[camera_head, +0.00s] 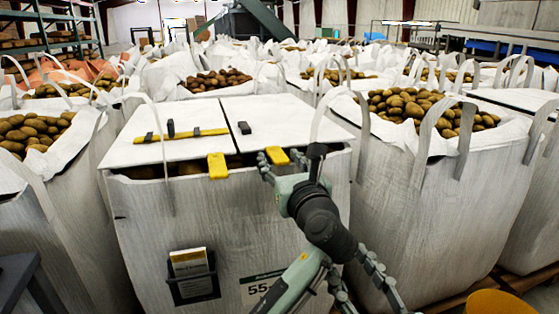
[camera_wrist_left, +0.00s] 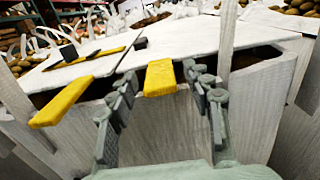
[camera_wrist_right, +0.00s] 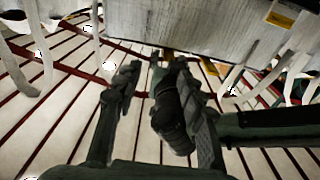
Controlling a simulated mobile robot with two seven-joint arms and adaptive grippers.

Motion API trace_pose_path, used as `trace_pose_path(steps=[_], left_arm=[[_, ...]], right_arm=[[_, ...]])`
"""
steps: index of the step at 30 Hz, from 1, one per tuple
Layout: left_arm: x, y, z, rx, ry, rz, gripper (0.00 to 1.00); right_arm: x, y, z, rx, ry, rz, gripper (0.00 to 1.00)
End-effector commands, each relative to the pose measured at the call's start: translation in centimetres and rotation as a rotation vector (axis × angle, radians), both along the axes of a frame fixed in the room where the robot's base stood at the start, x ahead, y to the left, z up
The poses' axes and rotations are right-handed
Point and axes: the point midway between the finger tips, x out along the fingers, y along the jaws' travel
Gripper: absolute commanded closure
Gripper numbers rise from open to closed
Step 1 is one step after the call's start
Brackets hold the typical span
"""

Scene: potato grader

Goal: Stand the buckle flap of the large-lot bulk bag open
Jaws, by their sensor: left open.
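The large-lot bulk bag (camera_head: 235,230) stands in front, with a "55" label and a card pouch on its front. Two white flaps lie nearly flat over its top. The left flap (camera_head: 165,115) has a yellow strap (camera_head: 185,135) and dark buckle pieces; a yellow tab (camera_head: 217,166) hangs from its front edge. The right flap (camera_head: 275,118) has a small dark piece and another yellow tab (camera_head: 277,156). My left gripper (camera_head: 290,165) is open around this right tab (camera_wrist_left: 160,78); contact is unclear. My right gripper (camera_wrist_right: 155,68) is open, low in front, near my left arm.
Open bulk bags of potatoes (camera_head: 430,190) stand close on both sides and behind. Tall strap loops (camera_head: 465,140) rise from their corners. Potatoes show in the gap under the flaps' front edge. A yellow rounded object (camera_head: 498,303) is at bottom right.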

Motion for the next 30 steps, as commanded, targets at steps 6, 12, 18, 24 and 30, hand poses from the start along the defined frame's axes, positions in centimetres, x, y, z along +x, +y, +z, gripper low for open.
trace_pose_path(steps=[6,12,18,24,30], left_arm=[[0.0,0.0,0.0,0.000,0.000,0.000,0.62],[0.0,0.0,0.0,0.000,0.000,0.000,0.87],[0.0,0.0,0.0,0.000,0.000,0.000,1.00],[0.0,0.0,0.1,0.001,0.000,0.000,1.00],[0.1,0.0,0.7,0.017,0.006,0.001,1.00]], right_arm=[[0.0,0.0,0.0,0.000,0.000,0.000,0.60],[0.0,0.0,0.0,0.000,0.000,0.000,0.60],[0.0,0.0,0.0,0.000,0.000,0.000,0.60],[0.0,0.0,0.1,-0.002,0.003,0.000,0.60],[0.5,-1.7,-4.0,-0.087,0.182,-0.037,0.60]])
